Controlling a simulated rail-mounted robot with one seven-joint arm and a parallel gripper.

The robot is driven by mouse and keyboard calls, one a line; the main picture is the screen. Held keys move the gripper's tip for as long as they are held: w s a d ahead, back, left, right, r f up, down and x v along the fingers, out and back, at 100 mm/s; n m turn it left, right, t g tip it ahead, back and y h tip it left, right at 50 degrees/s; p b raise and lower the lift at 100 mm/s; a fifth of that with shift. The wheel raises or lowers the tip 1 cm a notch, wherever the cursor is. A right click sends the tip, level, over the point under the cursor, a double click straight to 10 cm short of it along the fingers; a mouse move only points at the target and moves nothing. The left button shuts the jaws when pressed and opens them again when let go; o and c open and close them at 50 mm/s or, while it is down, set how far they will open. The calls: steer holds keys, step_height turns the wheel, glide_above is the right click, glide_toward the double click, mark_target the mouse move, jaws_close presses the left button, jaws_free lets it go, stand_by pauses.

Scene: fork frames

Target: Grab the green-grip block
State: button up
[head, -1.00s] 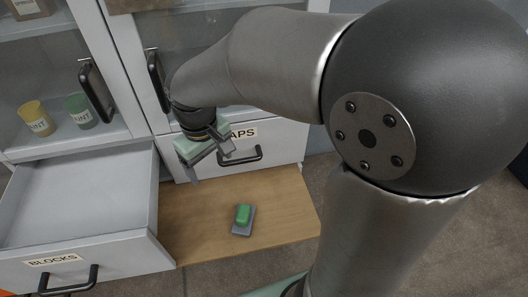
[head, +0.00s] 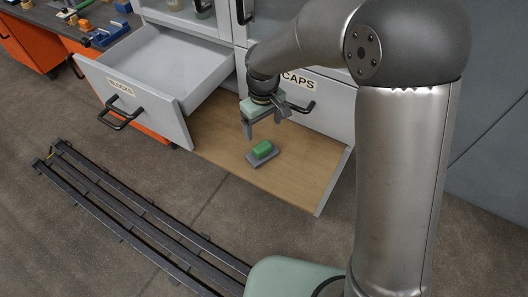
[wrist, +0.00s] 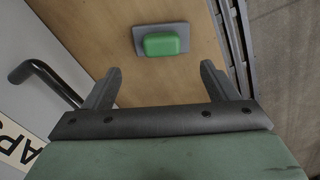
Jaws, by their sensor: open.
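The green-grip block has a green grip (head: 262,149) on a flat grey base (head: 252,159). It lies on the pull-out wooden board (head: 222,150) below the cabinet. In the wrist view the green grip (wrist: 160,44) shows at upper middle, beyond the fingertips, with its grey base (wrist: 184,29) behind it. My gripper (head: 264,130) is open and empty, above the board and near the block, not touching it. In the wrist view its two fingers (wrist: 160,72) stand wide apart.
An open, empty-looking drawer labelled BLOCKS (head: 155,103) stands left of the board. A shut drawer labelled CAPS (head: 325,108) with a black handle is behind my gripper. Dark floor rails (head: 140,222) run at lower left. A workbench (head: 60,30) is at upper left.

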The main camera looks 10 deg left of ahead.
mark_target(262, 146)
step_height(262, 146, down, 6)
steer(key=shift+r, duration=0.1)
steer(key=f+p, duration=0.1)
steer(key=f, duration=0.4)
steer(key=shift+a, duration=0.2)
steer(key=c, duration=1.2)
